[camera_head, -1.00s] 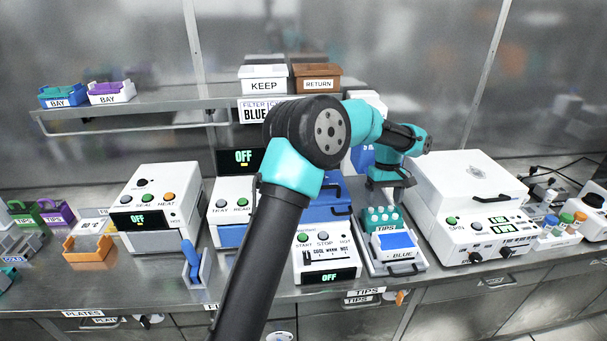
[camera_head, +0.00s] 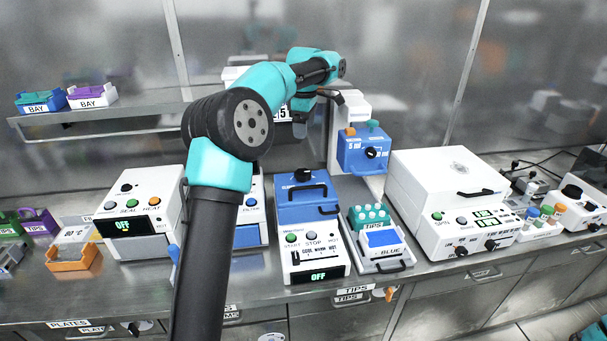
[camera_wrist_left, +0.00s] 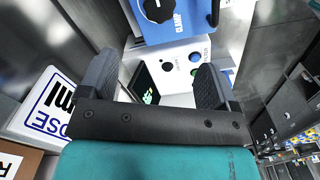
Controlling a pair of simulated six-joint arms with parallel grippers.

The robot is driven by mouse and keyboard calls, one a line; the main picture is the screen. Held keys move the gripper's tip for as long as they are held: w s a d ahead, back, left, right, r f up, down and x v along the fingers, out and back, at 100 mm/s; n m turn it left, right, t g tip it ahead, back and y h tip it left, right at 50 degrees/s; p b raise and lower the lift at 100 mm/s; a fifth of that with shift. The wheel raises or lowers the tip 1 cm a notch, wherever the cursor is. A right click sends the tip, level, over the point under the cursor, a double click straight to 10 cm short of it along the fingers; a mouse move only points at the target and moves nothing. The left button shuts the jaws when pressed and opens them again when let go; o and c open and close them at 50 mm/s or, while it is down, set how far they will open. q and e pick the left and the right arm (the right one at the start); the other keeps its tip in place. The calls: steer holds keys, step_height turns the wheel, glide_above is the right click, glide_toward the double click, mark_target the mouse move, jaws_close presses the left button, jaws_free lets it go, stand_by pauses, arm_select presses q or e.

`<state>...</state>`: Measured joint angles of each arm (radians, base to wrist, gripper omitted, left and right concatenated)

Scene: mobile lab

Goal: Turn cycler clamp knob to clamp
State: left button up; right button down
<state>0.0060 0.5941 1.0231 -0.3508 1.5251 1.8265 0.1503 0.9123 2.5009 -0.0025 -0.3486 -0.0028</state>
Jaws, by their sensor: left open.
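The cycler (camera_head: 318,259) is a white box with a blue lid (camera_head: 306,208), a handle and an OFF display. Its black clamp knob (camera_head: 303,175) stands on the lid's upper rear. In the left wrist view the knob (camera_wrist_left: 157,9) is at the top edge, partly cut off, beside a "CLAMP" label. My left gripper (camera_head: 299,128) is above and behind the cycler, apart from the knob. In the left wrist view the gripper (camera_wrist_left: 154,76) is open and empty, its fingers pointing toward the cycler. My right gripper is not in view.
A blue dispenser (camera_head: 362,150) on a white stand is right of the gripper. A teal tip rack (camera_head: 369,216) and a large white device (camera_head: 450,200) stand right of the cycler. A white sealer (camera_head: 140,215) is left. A shelf (camera_head: 110,112) runs behind.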

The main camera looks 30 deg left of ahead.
mark_target(304, 172)
arm_select(q)
step_height(304, 172, down, 17)
steer(key=shift+f, duration=0.1)
stand_by(0.6)
steer(key=shift+c, duration=0.5)
steer(key=c, duration=0.8)
steer(key=shift+c, duration=0.2)
